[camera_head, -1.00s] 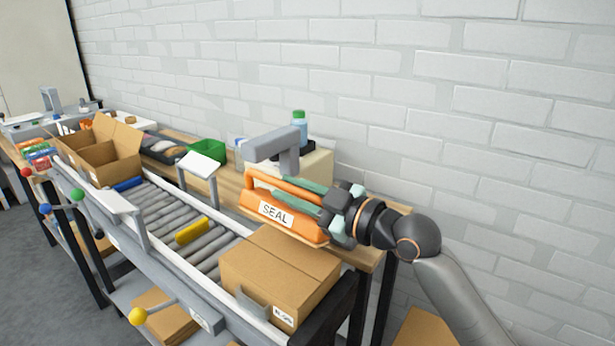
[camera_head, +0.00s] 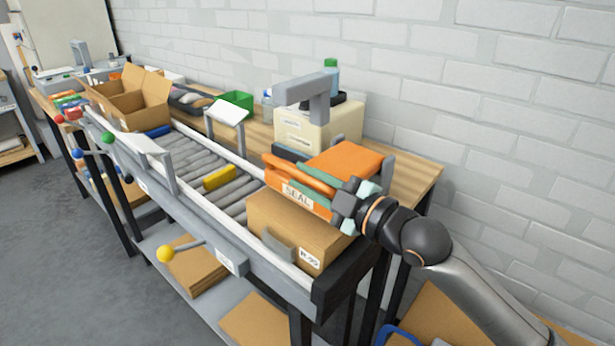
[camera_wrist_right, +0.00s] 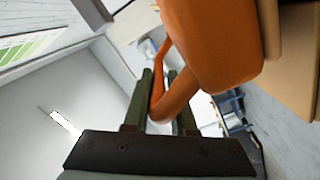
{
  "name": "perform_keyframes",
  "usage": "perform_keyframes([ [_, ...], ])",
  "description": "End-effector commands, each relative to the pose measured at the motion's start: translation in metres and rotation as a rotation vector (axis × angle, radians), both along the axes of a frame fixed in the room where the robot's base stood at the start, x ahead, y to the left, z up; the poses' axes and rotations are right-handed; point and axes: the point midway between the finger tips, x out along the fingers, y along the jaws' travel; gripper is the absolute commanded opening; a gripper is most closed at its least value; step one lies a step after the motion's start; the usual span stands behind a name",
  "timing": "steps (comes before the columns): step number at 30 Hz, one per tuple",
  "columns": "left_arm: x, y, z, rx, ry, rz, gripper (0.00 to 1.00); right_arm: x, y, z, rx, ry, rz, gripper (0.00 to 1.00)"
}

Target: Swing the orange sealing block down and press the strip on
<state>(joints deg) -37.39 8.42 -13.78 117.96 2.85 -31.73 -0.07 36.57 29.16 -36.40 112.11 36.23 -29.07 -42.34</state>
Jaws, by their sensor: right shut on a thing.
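The orange sealing block (camera_head: 345,158), marked SEAL, is tilted forward over the carton (camera_head: 290,222) at the near end of the roller conveyor. Its label side is low over the carton's top; I cannot tell whether it touches. My right gripper (camera_head: 302,180) is shut on the block's orange handle. In the right wrist view, the handle (camera_wrist_right: 157,92) runs between the two green fingers (camera_wrist_right: 160,105), and the block (camera_wrist_right: 215,45) fills the upper middle. The strip cannot be made out. My left gripper is not in view.
A cream machine (camera_head: 350,125) with a grey overhead arm (camera_head: 305,88) stands behind the block. A yellow piece (camera_head: 220,177) lies on the rollers (camera_head: 205,160). An open carton (camera_head: 130,98) and a green bin (camera_head: 236,101) are farther back. A yellow-knobbed lever (camera_head: 166,253) sticks out in front.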

Motion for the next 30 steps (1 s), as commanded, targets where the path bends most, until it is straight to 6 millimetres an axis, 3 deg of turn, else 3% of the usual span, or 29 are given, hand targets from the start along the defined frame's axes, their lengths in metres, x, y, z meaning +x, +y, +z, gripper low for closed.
perform_keyframes([
  [5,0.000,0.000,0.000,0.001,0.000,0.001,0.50,0.001,-0.001,-0.001,-0.005,0.001,-0.004,0.00],
  [6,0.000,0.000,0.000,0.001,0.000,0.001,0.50,0.001,-0.001,-0.001,-0.005,0.001,-0.004,0.28],
  [12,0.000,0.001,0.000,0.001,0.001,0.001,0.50,0.001,-0.001,0.000,-0.002,0.001,-0.002,0.50],
  [23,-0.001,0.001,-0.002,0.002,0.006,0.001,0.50,-0.004,-0.005,0.000,-0.001,0.000,-0.002,0.50],
  [30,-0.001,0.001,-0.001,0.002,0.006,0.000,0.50,-0.033,-0.033,-0.002,-0.005,0.002,-0.003,0.50],
])
